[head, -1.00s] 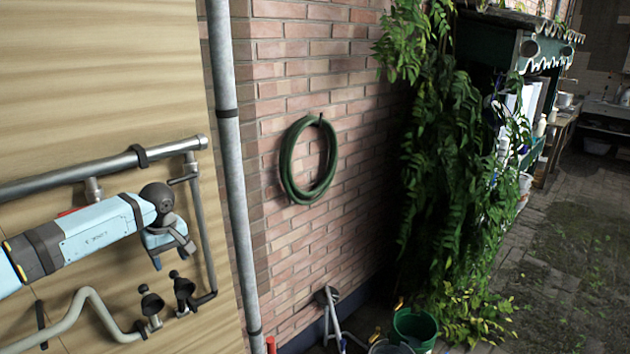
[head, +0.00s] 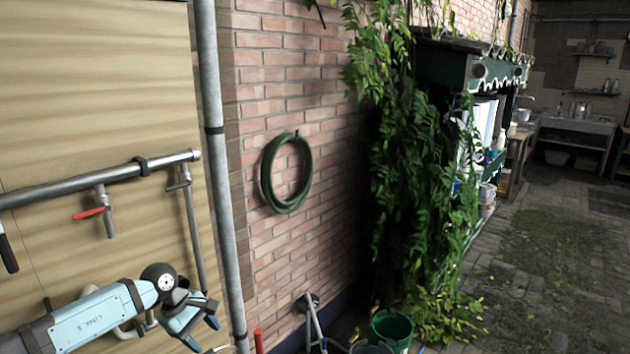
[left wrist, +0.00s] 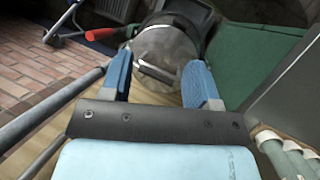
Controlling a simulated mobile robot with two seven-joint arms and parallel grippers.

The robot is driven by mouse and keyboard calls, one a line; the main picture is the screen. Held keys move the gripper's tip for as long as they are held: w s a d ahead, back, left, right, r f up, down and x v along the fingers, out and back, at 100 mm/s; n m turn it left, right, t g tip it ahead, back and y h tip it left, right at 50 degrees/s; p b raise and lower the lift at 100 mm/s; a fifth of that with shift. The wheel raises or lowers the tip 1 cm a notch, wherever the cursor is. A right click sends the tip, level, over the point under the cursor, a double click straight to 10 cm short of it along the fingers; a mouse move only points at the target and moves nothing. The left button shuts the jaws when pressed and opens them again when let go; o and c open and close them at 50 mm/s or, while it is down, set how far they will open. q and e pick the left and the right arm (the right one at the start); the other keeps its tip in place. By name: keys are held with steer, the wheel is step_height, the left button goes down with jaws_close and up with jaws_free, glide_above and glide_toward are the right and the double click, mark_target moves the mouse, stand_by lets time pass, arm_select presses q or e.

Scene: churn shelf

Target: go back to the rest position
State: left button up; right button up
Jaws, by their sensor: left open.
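My left gripper (head: 200,332) is at the lower left of the head view, in front of the wooden panel and below the pipe with the red valve handle. Its two blue fingers are apart with nothing between them. In the left wrist view the open fingers (left wrist: 155,85) point away over a grey rounded thing that I cannot name. My right gripper is in neither view.
A horizontal grey pipe (head: 100,181) with a red handle (head: 89,213) runs along the panel. A vertical pipe (head: 217,165) stands beside it. A coiled green hose (head: 267,180) hangs on the brick wall. A green bucket (head: 390,329) stands below the leafy plant (head: 415,190). Paving at right is open.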

arm_select(q)
steer(key=s+d+n+t+h, duration=0.3)
steer(key=s+d+n+h, duration=0.35)
steer(key=d+n, duration=0.35)
steer(key=s+d+n+t+h, duration=0.4)
steer(key=s+d+n+h, duration=0.2)
steer(key=s+d+n, duration=0.3)
steer(key=s+a+f+m+t+y+p, duration=0.1)
steer(key=s+a+f+m+y, duration=0.6)
steer(key=m, duration=1)
steer(key=s+a+f+m+t+y, duration=0.2)
steer(key=s+a+f+m+y, duration=0.4)
steer(key=m, duration=1)
steer(key=s+f+y, duration=0.1)
steer(key=s+f, duration=0.2)
steer(key=s, duration=0.2)
steer(key=shift+s+a+m+t+y+p, duration=0.3)
steer(key=shift+a+m+t+y+p, duration=0.05)
steer(key=shift+m+t+p, duration=0.05)
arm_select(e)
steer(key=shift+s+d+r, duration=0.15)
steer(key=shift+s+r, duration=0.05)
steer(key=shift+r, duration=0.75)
